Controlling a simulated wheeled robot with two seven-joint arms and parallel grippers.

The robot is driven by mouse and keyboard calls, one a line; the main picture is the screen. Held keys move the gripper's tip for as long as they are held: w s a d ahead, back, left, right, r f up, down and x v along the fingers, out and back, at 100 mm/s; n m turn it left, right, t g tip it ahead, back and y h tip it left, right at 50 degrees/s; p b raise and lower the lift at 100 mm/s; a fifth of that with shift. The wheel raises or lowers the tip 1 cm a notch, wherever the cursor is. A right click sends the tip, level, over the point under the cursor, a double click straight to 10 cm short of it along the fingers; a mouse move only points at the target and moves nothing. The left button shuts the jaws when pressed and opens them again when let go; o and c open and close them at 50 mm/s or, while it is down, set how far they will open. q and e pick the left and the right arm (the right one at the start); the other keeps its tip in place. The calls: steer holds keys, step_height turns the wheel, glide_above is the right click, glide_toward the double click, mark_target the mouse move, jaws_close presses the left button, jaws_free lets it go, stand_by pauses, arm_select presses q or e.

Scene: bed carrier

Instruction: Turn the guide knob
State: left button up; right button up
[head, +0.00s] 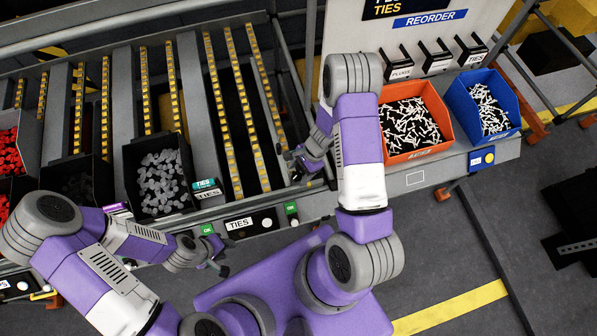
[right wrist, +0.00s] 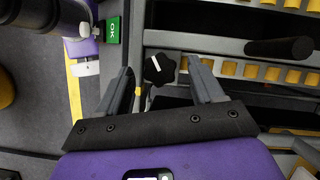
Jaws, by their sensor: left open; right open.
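The guide knob (right wrist: 159,69) is black and lobed, with a white pointer line, and sits on the grey rack frame in the right wrist view. My right gripper (right wrist: 163,82) is open, with one finger on either side of the knob in that view. I cannot tell whether the fingers touch it. In the head view my right gripper (head: 297,166) is at the front right end of the rack lanes, and I cannot make out the knob there. My left gripper (head: 218,262) is open and empty, low in front of the rack.
An orange bin (head: 412,120) and a blue bin (head: 487,105) stand at the right. A dark bar (right wrist: 280,48) sticks out near the knob.

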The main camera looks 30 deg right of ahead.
steer(key=shift+a+f, duration=0.15)
steer(key=shift+f, duration=0.1)
steer(key=c, duration=1.1)
steer(key=shift+o, duration=0.2)
steer(key=shift+n, duration=0.3)
steer(key=shift+w+n+g+p, duration=0.15)
steer(key=shift+n+g+p, duration=0.3)
steer(key=shift+n, duration=0.45)
steer(key=shift+n+g+h, duration=0.4)
steer(key=shift+n+g, duration=0.25)
steer(key=shift+n, duration=1.05)
